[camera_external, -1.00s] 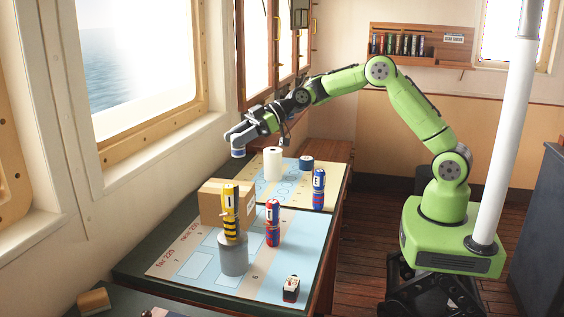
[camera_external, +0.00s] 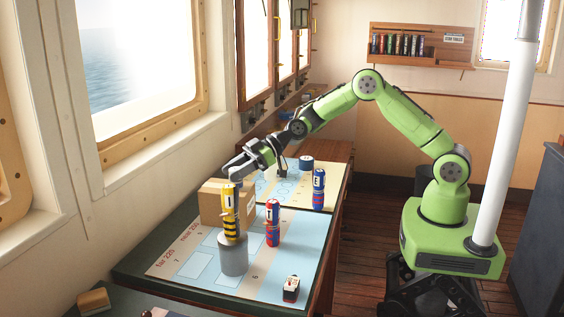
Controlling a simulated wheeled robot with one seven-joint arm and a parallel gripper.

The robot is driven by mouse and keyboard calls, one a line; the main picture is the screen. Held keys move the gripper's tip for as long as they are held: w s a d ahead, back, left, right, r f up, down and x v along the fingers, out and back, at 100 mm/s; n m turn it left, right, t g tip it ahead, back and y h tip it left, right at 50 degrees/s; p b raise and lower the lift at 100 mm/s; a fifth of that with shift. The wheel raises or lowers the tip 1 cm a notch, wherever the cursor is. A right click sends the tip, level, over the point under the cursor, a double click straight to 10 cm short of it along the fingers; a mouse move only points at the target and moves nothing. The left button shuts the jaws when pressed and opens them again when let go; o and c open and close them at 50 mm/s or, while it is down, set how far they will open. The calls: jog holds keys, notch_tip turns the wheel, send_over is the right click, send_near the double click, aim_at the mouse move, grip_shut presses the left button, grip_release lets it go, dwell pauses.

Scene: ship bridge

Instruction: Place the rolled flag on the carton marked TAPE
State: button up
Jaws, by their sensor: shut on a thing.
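My gripper (camera_external: 238,170) points down just above the top of a brown carton (camera_external: 211,207). It is shut on a small grey-blue thing that barely shows; it may be the rolled flag, but I cannot be sure. I cannot tell whether the held thing touches the carton. The carton stands on the table by the window wall. No TAPE marking is readable on it. A yellow and black cylinder (camera_external: 231,200) on a grey round stand (camera_external: 233,257) hides part of the carton's front.
A red and blue cylinder (camera_external: 272,225) stands right of the carton. A blue and red one (camera_external: 318,190) is farther back, near a dark blue roll (camera_external: 306,162). A small dark, red and white box (camera_external: 291,289) is at the front right. The mat's front left is clear.

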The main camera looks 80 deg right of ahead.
jog(key=o, duration=1)
jog(key=shift+f, duration=0.15)
jog(key=shift+o, duration=0.2)
jog(key=shift+d+r+p, duration=0.1)
jog(key=shift+r+p, duration=0.25)
jog(key=b+v, duration=0.1)
jog(key=v, duration=1.1)
jog(key=s+a+r+m+g+h, duration=0.1)
jog(key=s+r+h, duration=0.1)
jog(key=s, duration=0.4)
jog(key=s+r+g+h, duration=0.1)
jog(key=s+g+h, duration=0.15)
jog(key=s, duration=0.45)
jog(key=s+d+m+h, duration=0.2)
jog(key=s+d+m, duration=0.1)
jog(key=s, duration=0.7)
jog(key=s+d+m+h, duration=0.3)
jog(key=s+d+m, duration=0.1)
jog(key=s, duration=0.7)
jog(key=shift+s+m, duration=0.2)
jog(key=shift+m, duration=0.3)
